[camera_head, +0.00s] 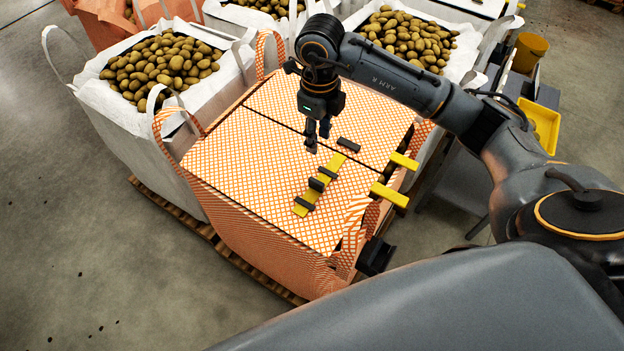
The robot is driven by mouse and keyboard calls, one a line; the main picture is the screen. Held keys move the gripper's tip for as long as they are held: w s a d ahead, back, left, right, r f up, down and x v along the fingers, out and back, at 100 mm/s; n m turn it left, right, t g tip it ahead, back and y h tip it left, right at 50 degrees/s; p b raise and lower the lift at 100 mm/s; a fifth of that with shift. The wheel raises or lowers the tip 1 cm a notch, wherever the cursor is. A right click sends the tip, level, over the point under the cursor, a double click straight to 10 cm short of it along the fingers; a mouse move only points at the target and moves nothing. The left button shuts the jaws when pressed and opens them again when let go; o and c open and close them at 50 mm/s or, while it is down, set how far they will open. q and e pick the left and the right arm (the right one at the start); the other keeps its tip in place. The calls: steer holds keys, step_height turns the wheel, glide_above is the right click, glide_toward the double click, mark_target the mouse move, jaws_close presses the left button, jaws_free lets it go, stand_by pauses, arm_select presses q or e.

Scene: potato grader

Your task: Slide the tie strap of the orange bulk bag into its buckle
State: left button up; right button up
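The orange-and-white checked bulk bag (235,150) stands full-height on a pallet, its top flaps lying flat with a dark seam across. A yellow strap (301,208) lies diagonally on the top, with several dark bars across or beside it; I cannot tell which is the buckle. Two more yellow strap ends (390,194) stick out over the right edge. My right gripper (318,142) hangs fingers-down above the top, just left of the strap's far end. Its fingers look apart, with nothing seen between them.
White bags of potatoes (150,140) stand behind and to the left. The orange bag's striped loops (162,112) rise at its corners. A dark block (375,257) sits by the near right corner. A yellow tray (541,124) is at right. Floor at left is clear.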

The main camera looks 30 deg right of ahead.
steer(key=b, duration=0.4)
glide_above(317, 181)
step_height(317, 181, down, 5)
step_height(317, 181, down, 14)
steer(key=p, duration=0.3)
steer(key=shift+a+r, duration=0.1)
steer(key=shift+r, duration=0.1)
arm_select(q)
steer(key=shift+s+f, duration=0.25)
steer(key=shift+f, duration=0.3)
steer(key=shift+s+f, duration=0.25)
steer(key=shift+f, duration=0.3)
arm_select(e)
steer(key=shift+c, duration=0.2)
jaws_close()
